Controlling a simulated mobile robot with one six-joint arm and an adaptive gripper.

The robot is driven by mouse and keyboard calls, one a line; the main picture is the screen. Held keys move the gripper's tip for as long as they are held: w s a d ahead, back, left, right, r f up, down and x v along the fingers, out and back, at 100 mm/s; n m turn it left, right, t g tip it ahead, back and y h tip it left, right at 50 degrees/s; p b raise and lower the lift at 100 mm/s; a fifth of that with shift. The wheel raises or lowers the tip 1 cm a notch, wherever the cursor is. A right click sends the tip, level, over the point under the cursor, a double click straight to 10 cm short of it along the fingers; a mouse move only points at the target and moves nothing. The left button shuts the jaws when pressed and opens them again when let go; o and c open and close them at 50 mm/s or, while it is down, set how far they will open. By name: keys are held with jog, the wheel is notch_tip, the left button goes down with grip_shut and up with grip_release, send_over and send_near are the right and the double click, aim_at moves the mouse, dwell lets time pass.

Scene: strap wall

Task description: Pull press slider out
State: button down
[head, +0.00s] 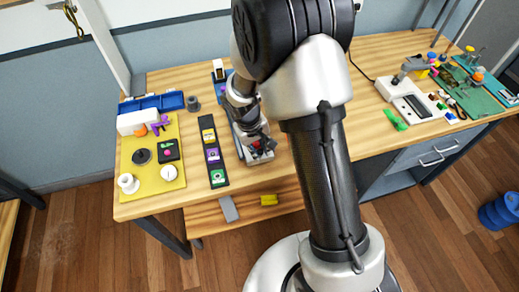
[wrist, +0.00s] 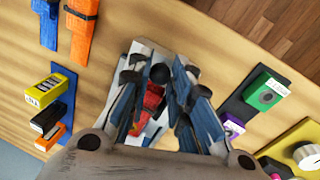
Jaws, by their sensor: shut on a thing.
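My gripper (head: 257,146) points down at a pale metal fixture (head: 262,158) on the wooden bench. In the wrist view my gripper (wrist: 157,97) has a red part (wrist: 153,100) between its fingers, which I take to be the press slider. The fingers are closed around it. The red part also shows as a small patch at the fingertips in the head view (head: 256,145). A pale plate (wrist: 138,50) lies under the fingers. The fingers hide most of the fixture, so I cannot tell how far out the slider sits.
A black strip with yellow, purple and green blocks (head: 208,139) lies just left of my gripper. Farther left is a yellow board (head: 150,185) with several parts, and a blue tray (head: 170,101). A white device (head: 408,100) stands right. The bench between it and my arm is clear.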

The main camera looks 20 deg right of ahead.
jog(key=shift+s+f, duration=0.1)
jog(key=shift+s, duration=0.2)
jog(key=c, duration=1.8)
grip_release()
jog(key=o, duration=0.4)
jog(key=shift+w, duration=0.1)
jog(key=shift+c, duration=0.2)
notch_tip(320, 180, up, 12)
jog(key=a, duration=0.2)
jog(key=shift+s+a, duration=0.15)
jog(key=shift+s, duration=0.05)
